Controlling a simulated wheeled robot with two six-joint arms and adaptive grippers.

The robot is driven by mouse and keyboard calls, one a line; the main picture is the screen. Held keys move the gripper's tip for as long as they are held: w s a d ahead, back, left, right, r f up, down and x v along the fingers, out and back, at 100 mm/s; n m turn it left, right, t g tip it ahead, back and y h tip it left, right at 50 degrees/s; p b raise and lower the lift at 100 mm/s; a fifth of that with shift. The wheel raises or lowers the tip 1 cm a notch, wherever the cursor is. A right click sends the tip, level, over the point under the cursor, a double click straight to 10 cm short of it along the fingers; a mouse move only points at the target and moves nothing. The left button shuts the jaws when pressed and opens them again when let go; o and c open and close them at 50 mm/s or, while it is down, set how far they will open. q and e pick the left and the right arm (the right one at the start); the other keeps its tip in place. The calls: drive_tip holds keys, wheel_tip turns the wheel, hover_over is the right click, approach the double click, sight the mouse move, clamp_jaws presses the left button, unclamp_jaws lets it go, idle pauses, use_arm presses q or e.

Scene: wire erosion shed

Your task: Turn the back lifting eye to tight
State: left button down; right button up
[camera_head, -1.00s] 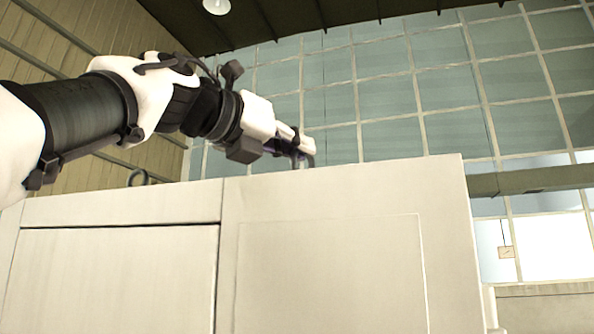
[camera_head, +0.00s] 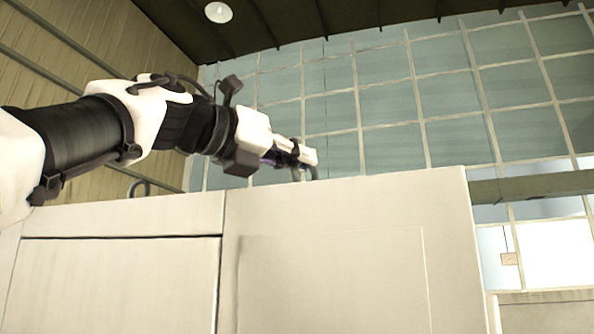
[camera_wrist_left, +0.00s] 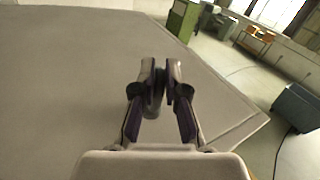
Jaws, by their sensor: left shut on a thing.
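My left gripper (camera_head: 304,165) reaches over the top of a pale cabinet from the left. Its fingers are shut on a dark lifting eye (camera_head: 313,173), of which only a small part shows in the head view. In the left wrist view the fingers (camera_wrist_left: 161,78) stand on either side of the dark eye (camera_wrist_left: 157,102), which rises from the cabinet's flat top. Another lifting eye (camera_head: 139,187), a dark ring, stands upright farther left behind the cabinet's top edge, apart from the gripper. How tightly the gripped eye is seated cannot be seen. My right gripper is not in view.
The pale cabinet (camera_head: 340,240) fills the lower head view. Its top (camera_wrist_left: 60,85) is bare around the gripper in the wrist view. Beyond its edge are a green cabinet (camera_wrist_left: 182,20), an orange table (camera_wrist_left: 258,38) and a dark bin (camera_wrist_left: 298,106) on the floor.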

use_arm(q)
drive_tip(key=shift+w+f+m+g+h+p, duration=0.1)
drive_tip(key=shift+w+m+g+h+p, duration=0.05)
drive_tip(key=shift+m+g+h+p, duration=0.75)
drive_tip(key=shift+w+m+g+h+p, duration=0.1)
drive_tip(key=shift+m+g+h+p, duration=0.4)
drive_tip(key=shift+g, duration=0.6)
drive_tip(key=shift+w+a+f+m+g+h+p, duration=0.1)
drive_tip(key=shift+m+g+h+p, duration=0.35)
drive_tip(key=shift+m+g+p, duration=0.8)
drive_tip(key=shift+w+f+m+g+h+p, duration=0.1)
drive_tip(key=shift+m+g+h+p, duration=0.35)
drive_tip(key=shift+m+g+p, duration=0.75)
idle(1.5)
drive_tip(key=c, duration=1.3)
unclamp_jaws()
drive_tip(key=shift+n+g+b, duration=0.35)
drive_tip(key=shift+o, duration=0.4)
drive_tip(key=shift+d+r, duration=0.2)
drive_tip(key=shift+d, duration=0.1)
drive_tip(key=a, duration=0.4)
drive_tip(key=s+a, duration=0.1)
drive_tip(key=a, duration=0.7)
drive_tip(key=shift+s+a, duration=0.1)
drive_tip(key=shift+s, duration=0.2)
drive_tip(key=shift+d, duration=0.25)
